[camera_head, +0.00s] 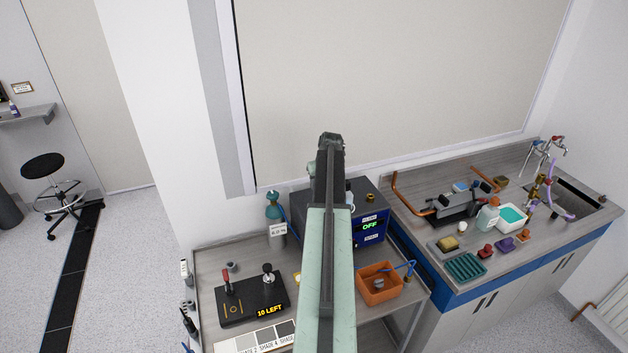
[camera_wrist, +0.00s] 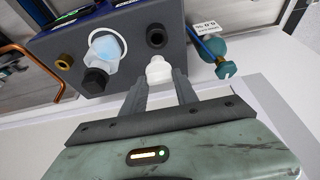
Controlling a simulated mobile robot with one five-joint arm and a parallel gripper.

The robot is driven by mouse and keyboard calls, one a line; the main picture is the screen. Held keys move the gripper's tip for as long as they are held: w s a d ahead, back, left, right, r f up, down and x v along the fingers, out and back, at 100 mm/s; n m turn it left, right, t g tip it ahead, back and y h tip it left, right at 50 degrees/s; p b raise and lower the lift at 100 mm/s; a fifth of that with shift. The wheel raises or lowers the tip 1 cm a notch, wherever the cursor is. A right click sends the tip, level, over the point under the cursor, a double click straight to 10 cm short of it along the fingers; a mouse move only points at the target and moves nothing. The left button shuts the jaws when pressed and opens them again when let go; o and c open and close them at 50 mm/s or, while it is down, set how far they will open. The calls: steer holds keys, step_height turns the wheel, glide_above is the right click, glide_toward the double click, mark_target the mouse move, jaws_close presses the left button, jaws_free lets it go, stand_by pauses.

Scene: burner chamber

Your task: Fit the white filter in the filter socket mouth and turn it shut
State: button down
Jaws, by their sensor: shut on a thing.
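The white filter (camera_wrist: 158,70) is between the two fingers of my gripper (camera_wrist: 160,84), which is shut on it, in the wrist view. A dark round port (camera_wrist: 156,37), which looks like the filter socket mouth, is on the grey box (camera_wrist: 125,22) just above the filter in that picture. The filter's tip appears close to the port but apart from it; the depth between them is hard to judge. In the head view my gripper (camera_head: 329,145) is up over the grey box (camera_head: 370,208) with the green OFF display. My arm hides the filter and the port there.
Beside the port are a clear bowl with blue contents (camera_wrist: 103,47), a black hex cap (camera_wrist: 96,80) and a brass fitting (camera_wrist: 64,62). A teal bottle (camera_wrist: 226,69) stands on the other side. An orange bin (camera_head: 379,287) and a black lever panel (camera_head: 252,302) are on the bench.

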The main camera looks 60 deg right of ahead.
steer(key=shift+w+a+f, duration=0.15)
steer(key=shift+w+f, duration=0.05)
steer(key=shift+w, duration=0.1)
step_height(320, 180, down, 5)
steer(key=b, duration=0.5)
steer(key=shift+s+f+b, duration=0.1)
steer(key=shift+f+b, duration=0.1)
steer(key=shift+b, duration=0.2)
steer(key=shift+f, duration=0.15)
stand_by(0.3)
steer(key=shift+f+b, duration=1.9)
steer(key=shift+b, duration=0.15)
steer(key=c, duration=0.9)
jaws_free()
steer(key=shift+o, duration=0.2)
steer(key=shift+r, duration=0.1)
steer(key=p+v, duration=0.7)
steer(key=shift+r, duration=0.35)
